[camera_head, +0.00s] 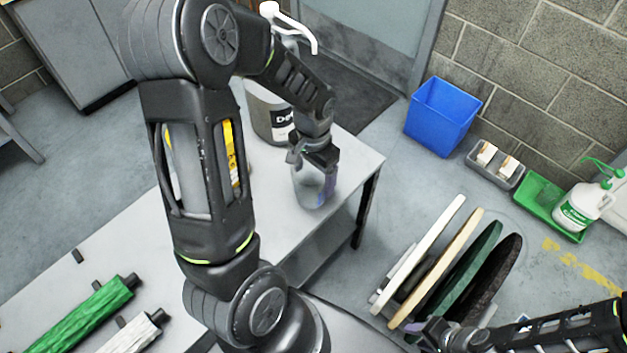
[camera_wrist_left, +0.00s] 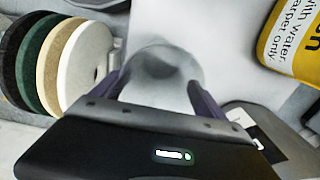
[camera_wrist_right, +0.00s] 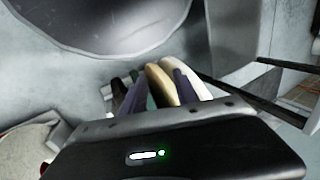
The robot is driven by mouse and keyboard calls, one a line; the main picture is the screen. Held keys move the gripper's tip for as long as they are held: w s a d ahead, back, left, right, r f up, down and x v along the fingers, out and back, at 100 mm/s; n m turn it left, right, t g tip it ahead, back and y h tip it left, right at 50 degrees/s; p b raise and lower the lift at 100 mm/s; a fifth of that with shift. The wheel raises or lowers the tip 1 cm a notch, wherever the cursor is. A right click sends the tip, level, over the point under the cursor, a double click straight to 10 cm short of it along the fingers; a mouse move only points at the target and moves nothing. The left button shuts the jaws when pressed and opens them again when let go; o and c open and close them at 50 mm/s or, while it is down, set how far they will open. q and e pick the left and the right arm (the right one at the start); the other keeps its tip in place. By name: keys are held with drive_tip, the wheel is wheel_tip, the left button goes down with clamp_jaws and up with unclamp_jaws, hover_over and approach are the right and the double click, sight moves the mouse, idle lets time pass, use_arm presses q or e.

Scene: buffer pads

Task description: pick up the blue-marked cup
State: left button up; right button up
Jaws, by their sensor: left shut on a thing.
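A clear, greyish cup (camera_head: 311,190) stands upright at the right end of the grey table (camera_head: 345,160). My left gripper (camera_head: 314,170) reaches down from above and is shut on the cup, with a finger on each side. In the left wrist view the cup (camera_wrist_left: 165,72) sits between the two dark purple fingers. I cannot make out a blue mark on it clearly. I cannot tell whether the cup touches the table. My right gripper (camera_head: 425,333) is low at the right, near the pads. In the right wrist view its fingers are apart with nothing held between them.
Several round pads, white (camera_head: 420,255), tan, green and black, stand in a rack on the floor. A large jug (camera_head: 262,115) stands behind the cup. Green (camera_head: 85,315) and white rollers lie at the table's near left. A blue bin (camera_head: 440,115) and a green tray (camera_head: 540,195) are by the wall.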

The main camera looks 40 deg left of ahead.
use_arm(q)
drive_tip(key=c, duration=0.7)
drive_tip(key=shift+r, duration=0.1)
wheel_tip(320, 180, up, 10)
drive_tip(key=shift+f+p, duration=0.1)
drive_tip(key=shift+p, duration=0.3)
idle(0.7)
drive_tip(key=shift+n, duration=0.5)
drive_tip(key=w+d+r+p, duration=0.1)
drive_tip(key=w+d, duration=0.3)
drive_tip(key=w+d+r+p, duration=0.1)
drive_tip(key=w+d+r, duration=0.1)
drive_tip(key=w+d, duration=0.2)
drive_tip(key=w+d+r+p, duration=0.1)
drive_tip(key=w+d, duration=0.4)
drive_tip(key=shift+d+r, duration=0.35)
drive_tip(key=shift+r, duration=0.05)
